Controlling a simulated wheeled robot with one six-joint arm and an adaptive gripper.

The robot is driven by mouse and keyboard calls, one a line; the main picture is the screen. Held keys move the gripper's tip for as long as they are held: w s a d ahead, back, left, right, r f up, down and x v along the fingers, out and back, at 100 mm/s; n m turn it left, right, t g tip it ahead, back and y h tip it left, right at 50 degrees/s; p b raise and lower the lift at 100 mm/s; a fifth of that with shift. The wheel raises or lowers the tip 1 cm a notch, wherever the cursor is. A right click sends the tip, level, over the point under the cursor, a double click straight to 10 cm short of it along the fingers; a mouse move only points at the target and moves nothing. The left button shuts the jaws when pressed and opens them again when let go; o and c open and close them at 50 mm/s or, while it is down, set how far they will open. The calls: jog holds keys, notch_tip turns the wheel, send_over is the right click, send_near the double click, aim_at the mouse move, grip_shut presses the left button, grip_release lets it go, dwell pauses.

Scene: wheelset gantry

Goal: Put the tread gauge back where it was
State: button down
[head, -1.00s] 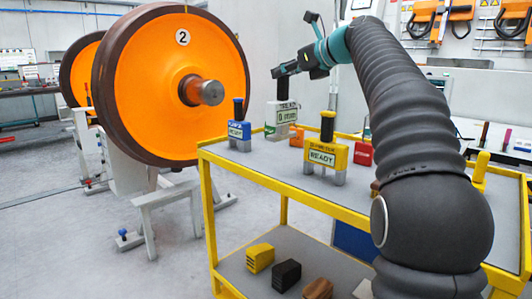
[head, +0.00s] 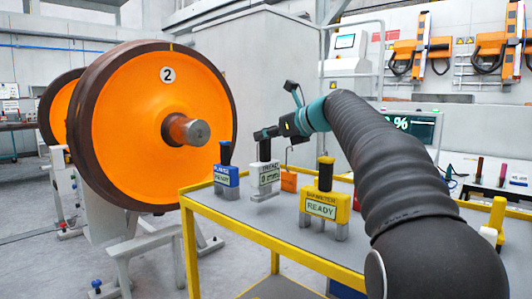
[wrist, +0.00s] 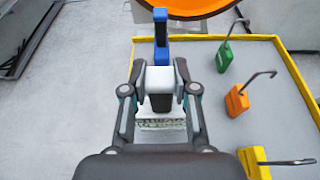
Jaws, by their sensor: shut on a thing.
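The tread gauge (head: 265,178) is a pale block with a "TREAD 0 mm" label and a black upright handle. My gripper (head: 264,135) is shut on the top of its handle. The gauge is upright, at or just above the grey top of the yellow-framed cart (head: 250,237); contact underneath cannot be told. In the wrist view my gripper (wrist: 160,90) hides much of the handle, and the gauge's pale body (wrist: 162,122) shows below. A blue gauge (head: 227,180) stands to its left and a yellow "READY" gauge (head: 325,208) to its right.
In the wrist view the blue gauge (wrist: 161,35) is straight ahead. Green (wrist: 224,57), orange (wrist: 237,100) and yellow (wrist: 253,163) hooked blocks stand along the right. The orange wheelset (head: 150,125) is left of the cart. A yellow handle piece (head: 495,220) stands at the cart's right.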

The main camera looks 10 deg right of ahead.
aim_at(269, 149)
jog(key=shift+f+b, duration=0.5)
jog(key=shift+f, duration=1.45)
jog(key=c, duration=0.9)
grip_release()
jog(key=shift+f, duration=0.1)
jog(key=shift+s+d, duration=0.1)
jog(key=shift+s, duration=0.05)
jog(key=v, duration=1.2)
